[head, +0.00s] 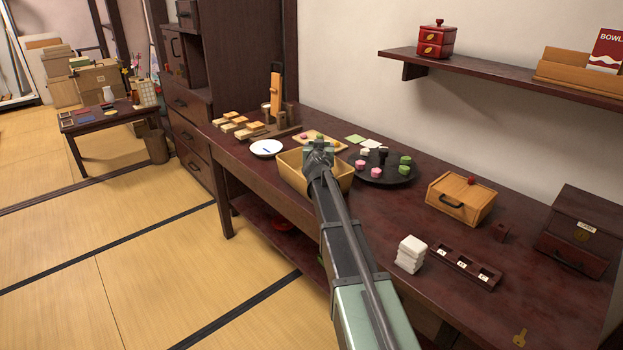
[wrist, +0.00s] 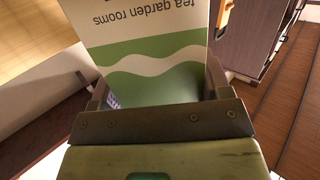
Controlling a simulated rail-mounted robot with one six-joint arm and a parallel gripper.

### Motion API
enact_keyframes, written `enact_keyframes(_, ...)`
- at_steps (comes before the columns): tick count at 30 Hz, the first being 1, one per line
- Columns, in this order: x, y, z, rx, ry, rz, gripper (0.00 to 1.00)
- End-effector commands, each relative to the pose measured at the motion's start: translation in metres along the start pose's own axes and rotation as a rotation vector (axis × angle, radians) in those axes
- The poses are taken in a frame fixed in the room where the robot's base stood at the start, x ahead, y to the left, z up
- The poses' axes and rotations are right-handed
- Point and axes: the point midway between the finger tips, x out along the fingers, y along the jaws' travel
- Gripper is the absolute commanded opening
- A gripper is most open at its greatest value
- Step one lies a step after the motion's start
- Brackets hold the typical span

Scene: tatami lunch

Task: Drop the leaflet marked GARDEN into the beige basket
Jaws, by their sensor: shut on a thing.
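My gripper (wrist: 155,90) is shut on a leaflet (wrist: 150,55) in the wrist view. The leaflet is white with green and white waves, and the upside-down words "tea garden rooms" show on it; the word GARDEN as a heading is not in view. In the head view my gripper (head: 318,148) is over the beige basket (head: 289,182) on the long dark table. My arm covers the basket's middle, and I cannot make out the leaflet there. How high the leaflet is above the basket cannot be told.
A round black tray (head: 395,180) with sweets is right of the basket, and a white plate (head: 266,147) is left. A wooden box (head: 461,200) and a white stack (head: 411,254) stand further right. A red card (head: 607,49) stands in a wooden holder (head: 570,72) on the wall shelf.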

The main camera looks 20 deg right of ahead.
Motion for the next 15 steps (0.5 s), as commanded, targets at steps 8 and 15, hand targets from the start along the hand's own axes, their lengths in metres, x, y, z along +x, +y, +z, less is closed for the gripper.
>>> enact_keyframes(8, 0.0000, 0.0000, -0.0004, 0.000, 0.000, 0.000, 1.00)
enact_keyframes(15, -0.0006, 0.0000, -0.0039, 0.000, 0.000, 0.000, 1.00)
